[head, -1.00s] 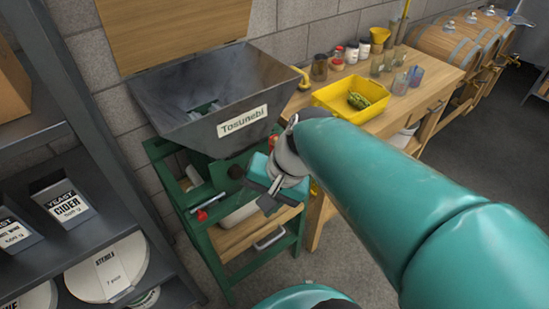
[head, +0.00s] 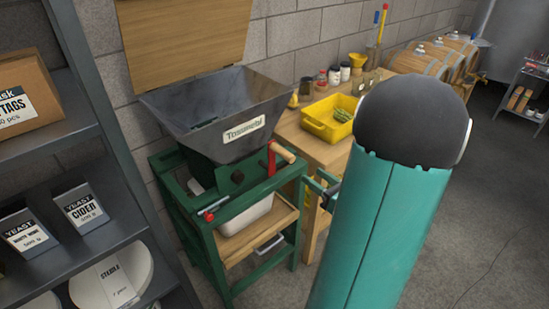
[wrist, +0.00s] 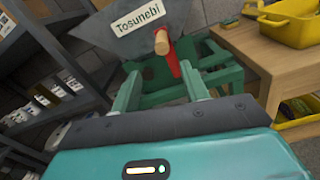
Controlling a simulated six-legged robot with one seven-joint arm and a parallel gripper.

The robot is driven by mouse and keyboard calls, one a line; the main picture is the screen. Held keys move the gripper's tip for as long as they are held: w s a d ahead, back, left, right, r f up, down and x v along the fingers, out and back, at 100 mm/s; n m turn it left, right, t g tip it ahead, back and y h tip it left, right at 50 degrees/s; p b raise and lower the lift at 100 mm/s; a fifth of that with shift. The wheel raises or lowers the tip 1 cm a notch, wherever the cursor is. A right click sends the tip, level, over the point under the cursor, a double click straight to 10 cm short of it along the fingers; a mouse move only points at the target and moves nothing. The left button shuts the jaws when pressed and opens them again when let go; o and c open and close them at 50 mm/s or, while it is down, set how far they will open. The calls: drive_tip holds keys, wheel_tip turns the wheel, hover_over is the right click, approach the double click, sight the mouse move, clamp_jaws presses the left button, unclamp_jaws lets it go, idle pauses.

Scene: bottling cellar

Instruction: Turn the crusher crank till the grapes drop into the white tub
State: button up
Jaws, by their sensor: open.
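The crusher is a grey hopper (head: 205,112) on a green frame (head: 228,288). Its crank has a red arm (head: 271,160) and a wooden handle (head: 282,152), at the hopper's front right. The white tub (head: 247,216) sits under the hopper, partly hidden by the frame. I cannot make out grapes in the hopper or tub. My gripper (wrist: 162,88) is open and empty. In the wrist view the wooden handle (wrist: 161,42) and red crank arm (wrist: 172,62) show beyond and between its fingers, apparently apart from them. In the head view my arm mostly hides it.
A yellow crate (head: 318,127) holding green grapes (head: 341,114) stands on a wooden bench (head: 300,143), with jars behind. A dark shelf (head: 97,240) with yeast boxes stands close on the left. Barrels stand at the back right. Open floor lies at the right.

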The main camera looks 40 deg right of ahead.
sight(284, 154)
drive_tip(key=w, duration=1.3)
drive_tip(key=shift+w, duration=0.3)
clamp_jaws()
